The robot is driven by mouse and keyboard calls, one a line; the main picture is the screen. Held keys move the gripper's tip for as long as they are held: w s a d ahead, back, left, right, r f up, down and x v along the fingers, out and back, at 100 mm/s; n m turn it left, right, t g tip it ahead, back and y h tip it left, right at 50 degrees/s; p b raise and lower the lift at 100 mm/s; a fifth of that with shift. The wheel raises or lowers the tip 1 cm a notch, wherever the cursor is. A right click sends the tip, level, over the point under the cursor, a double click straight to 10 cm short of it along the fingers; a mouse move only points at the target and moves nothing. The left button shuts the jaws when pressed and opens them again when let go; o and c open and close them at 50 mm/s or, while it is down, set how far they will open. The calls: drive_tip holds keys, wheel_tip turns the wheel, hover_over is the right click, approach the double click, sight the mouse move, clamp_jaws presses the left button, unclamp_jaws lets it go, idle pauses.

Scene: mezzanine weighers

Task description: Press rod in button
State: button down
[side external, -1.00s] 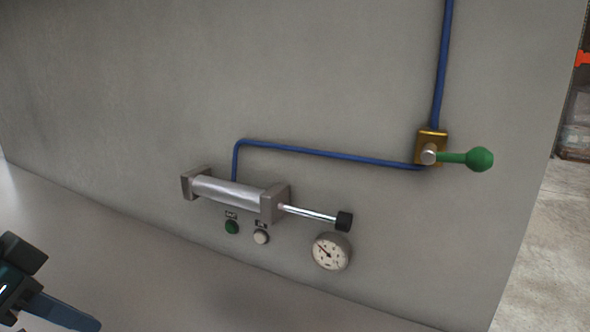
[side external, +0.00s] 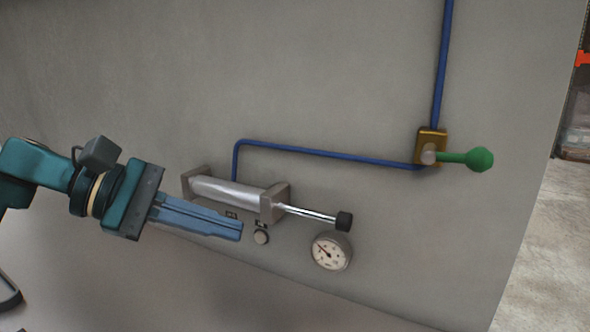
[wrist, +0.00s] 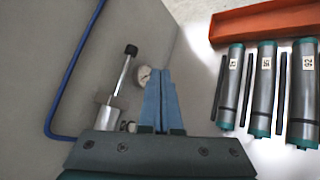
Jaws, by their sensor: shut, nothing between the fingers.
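A grey cylinder (side external: 229,194) is fixed to the wall, with its shiny rod (side external: 310,213) extended and a black end cap (side external: 344,221).
A round gauge (side external: 331,251) is below the rod's end. A blue pipe (side external: 325,154) runs to a brass valve (side external: 432,145) with a green handle (side external: 468,159). In the wrist view, several labelled teal-ended cylinders (wrist: 264,90) stand by an orange beam (wrist: 267,20).

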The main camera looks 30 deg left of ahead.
sight(260, 238)
drive_tip(key=w+a+f+n+y, duration=0.1)
drive_tip(key=w+a+f+n, duration=0.1)
drive_tip(key=a+f+n, duration=0.1)
drive_tip(key=w+a+f+n+y, duration=0.1)
drive_tip(key=w+a+f+n, duration=0.2)
drive_tip(key=f+n, duration=0.2)
drive_tip(key=w+a+f+n+t+y, duration=0.1)
drive_tip(key=w+a+f+n+y, duration=0.1)
drive_tip(key=f+n, duration=0.3)
wheel_tip(260, 238, down, 3)
drive_tip(key=shift+w+a+r, duration=0.1)
drive_tip(key=shift+w+a, duration=0.05)
drive_tip(key=shift+a, duration=0.5)
drive_tip(key=w, duration=0.9)
idle(1.1)
drive_tip(key=shift+w, duration=0.35)
